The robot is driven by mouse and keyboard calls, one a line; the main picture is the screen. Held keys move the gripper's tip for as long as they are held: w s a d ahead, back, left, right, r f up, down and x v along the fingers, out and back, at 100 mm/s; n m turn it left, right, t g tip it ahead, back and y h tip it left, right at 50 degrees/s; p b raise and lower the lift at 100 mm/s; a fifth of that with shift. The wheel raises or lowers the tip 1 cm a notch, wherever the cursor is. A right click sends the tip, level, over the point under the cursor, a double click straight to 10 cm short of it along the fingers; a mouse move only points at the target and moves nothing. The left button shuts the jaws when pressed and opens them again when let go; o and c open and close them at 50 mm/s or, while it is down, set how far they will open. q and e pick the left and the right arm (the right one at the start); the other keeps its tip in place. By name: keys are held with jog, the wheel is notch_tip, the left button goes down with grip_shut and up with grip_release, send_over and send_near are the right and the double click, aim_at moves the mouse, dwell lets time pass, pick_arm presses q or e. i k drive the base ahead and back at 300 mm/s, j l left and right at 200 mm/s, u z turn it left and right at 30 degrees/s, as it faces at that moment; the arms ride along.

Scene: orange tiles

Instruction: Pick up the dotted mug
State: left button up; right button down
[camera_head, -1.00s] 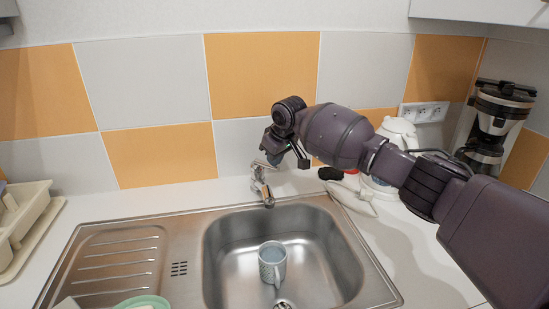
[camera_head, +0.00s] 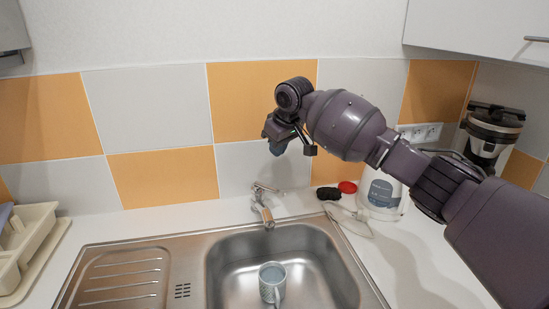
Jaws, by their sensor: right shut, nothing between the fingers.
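The dotted mug (camera_head: 272,283) is light blue-grey and stands upright in the sink basin, with its handle towards the lower right. My right gripper (camera_head: 290,147) is above and behind the tap, well above the mug and apart from it. Its fingers point down and towards the wall, partly hidden by the wrist; it is shut with nothing held. My left gripper is not in view.
The mug stands inside the metal sink (camera_head: 215,272), whose walls surround it. The tap (camera_head: 262,206) rises at the back edge. A dish rack (camera_head: 25,245) is at left. A kettle (camera_head: 383,195), a red item (camera_head: 347,187) and a coffee maker (camera_head: 490,135) stand at right.

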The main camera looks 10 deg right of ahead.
aim_at(272, 276)
jog(key=k+j, duration=0.15)
jog(key=k, duration=0.35)
jog(key=k+j, duration=0.2)
jog(key=k, duration=0.25)
